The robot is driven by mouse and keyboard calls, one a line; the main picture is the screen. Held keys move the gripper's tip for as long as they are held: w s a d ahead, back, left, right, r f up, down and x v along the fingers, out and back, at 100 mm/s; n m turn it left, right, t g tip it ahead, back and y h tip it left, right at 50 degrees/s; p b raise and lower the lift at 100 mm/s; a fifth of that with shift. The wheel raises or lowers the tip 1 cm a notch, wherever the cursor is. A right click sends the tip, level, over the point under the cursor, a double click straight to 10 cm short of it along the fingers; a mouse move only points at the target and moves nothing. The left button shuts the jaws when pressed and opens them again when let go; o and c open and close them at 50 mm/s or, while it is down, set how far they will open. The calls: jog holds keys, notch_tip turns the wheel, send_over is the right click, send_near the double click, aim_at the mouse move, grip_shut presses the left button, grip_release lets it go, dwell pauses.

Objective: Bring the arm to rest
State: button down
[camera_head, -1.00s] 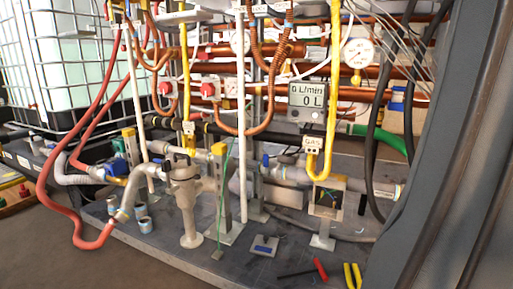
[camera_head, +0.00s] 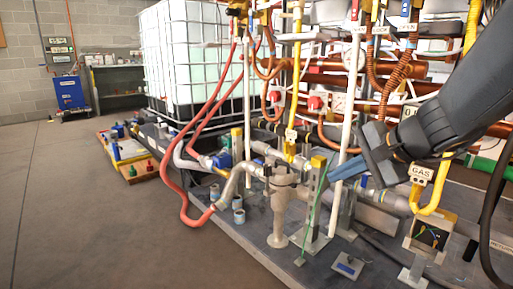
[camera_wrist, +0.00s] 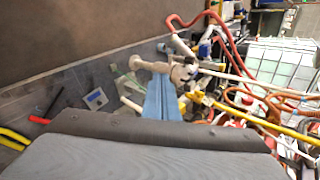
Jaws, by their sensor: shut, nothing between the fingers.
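My gripper (camera_head: 347,171) reaches in from the right in the head view, in front of the pipe rack. Its blue-grey fingers are together and hold nothing. In the wrist view the closed fingers (camera_wrist: 161,98) point toward the pump and valve fittings (camera_wrist: 160,66). In the head view the grey pump (camera_head: 279,205) stands left of and below the fingertips. I cannot tell how far the fingers are from the pipes behind them.
A red hose (camera_head: 187,205) loops over the platform edge. A caged white tank (camera_head: 195,60) stands behind. The yellow gas pipe (camera_head: 440,185) is close by my arm in the picture. Open floor (camera_head: 85,215) lies to the left; a blue machine (camera_head: 69,92) stands far back.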

jog(key=s+a+f+n+g+p, duration=0.2)
jog(key=s+a+n+g+p, duration=0.35)
jog(key=s+a+n, duration=1.1)
jog(key=s+a+n+g+h, duration=0.35)
jog(key=s+a, duration=0.35)
jog(key=s, duration=0.5)
jog(key=d+r+m+p, duration=0.2)
jog(key=d+r+p, duration=0.5)
jog(key=p, duration=0.5)
jog(key=d+r+m+h+p, duration=0.1)
jog(key=d+r+m+p, duration=0.1)
jog(key=d+r+p, duration=0.5)
jog(key=d+r+m+t+p, duration=0.1)
jog(key=d+r+p, duration=0.6)
jog(key=r+p, duration=0.7)
jog(key=m+p, duration=0.1)
jog(key=p, duration=0.4)
jog(key=shift+w+r+m+h, duration=0.15)
jog(key=shift+m+h, duration=0.15)
jog(key=shift+h, duration=0.05)
jog(key=shift+d, duration=0.1)
